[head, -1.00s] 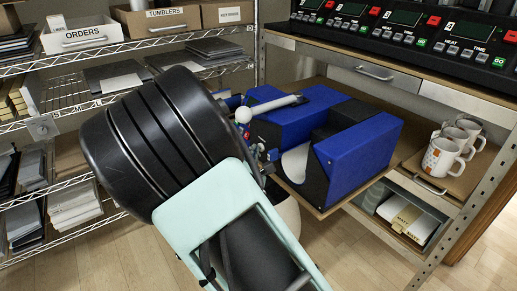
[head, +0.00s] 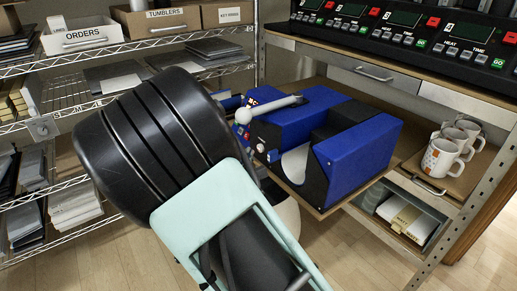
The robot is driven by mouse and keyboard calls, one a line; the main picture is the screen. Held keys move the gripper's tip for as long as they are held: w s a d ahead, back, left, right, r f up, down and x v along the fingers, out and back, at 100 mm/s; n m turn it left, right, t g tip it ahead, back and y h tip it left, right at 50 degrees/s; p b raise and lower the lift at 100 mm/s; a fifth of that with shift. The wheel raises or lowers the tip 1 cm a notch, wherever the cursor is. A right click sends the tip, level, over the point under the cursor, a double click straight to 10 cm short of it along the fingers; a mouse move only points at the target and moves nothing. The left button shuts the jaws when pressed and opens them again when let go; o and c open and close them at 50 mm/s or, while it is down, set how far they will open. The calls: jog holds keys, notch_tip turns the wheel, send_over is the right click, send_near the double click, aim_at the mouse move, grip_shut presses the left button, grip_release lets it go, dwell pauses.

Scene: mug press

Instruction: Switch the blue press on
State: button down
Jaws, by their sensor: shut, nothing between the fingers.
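The blue press (head: 350,165) sits on a wooden shelf. It has a blue and black body, an open middle with a pale curved surface, and a grey lever ending in a white ball (head: 243,117) on its left side. Small controls (head: 262,148) show on its left-facing dark panel, too small to read. I cannot tell which one is the switch or whether the press is on. My black and pale green arm fills the left foreground, its end just left of the press. My gripper is hidden behind the arm.
White mugs (head: 445,152) stand on the shelf at the right. A row of control units with displays (head: 410,30) sits above the press. Wire shelves with trays and an ORDERS box (head: 85,37) stand at the left. A grey bin (head: 405,215) is below.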

jog(key=s+a, duration=0.2)
jog(key=a, duration=0.1)
jog(key=s+a+p, duration=0.1)
jog(key=shift+a, duration=0.35)
